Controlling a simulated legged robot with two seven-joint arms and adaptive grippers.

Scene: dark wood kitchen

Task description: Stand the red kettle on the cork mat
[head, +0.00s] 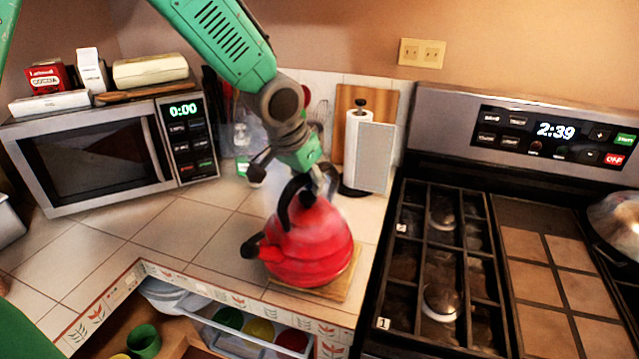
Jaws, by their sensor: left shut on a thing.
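The red kettle (312,243) is upright on the tiled counter in the middle of the head view, with its black spout pointing left. It is over the tan cork mat (343,287), which shows at its right and front edges. Whether the kettle's base touches the mat is hard to tell. My left gripper (305,183) comes down from above and is shut on the kettle's black handle. The fingertips are partly hidden against the handle. My right gripper is not in view.
A microwave (95,155) with boxes on top stands at the left. A paper towel holder (357,150) is behind the kettle, and the stove (440,270) is close on its right. An open drawer (250,340) lies below the counter edge. Tiles left of the kettle are clear.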

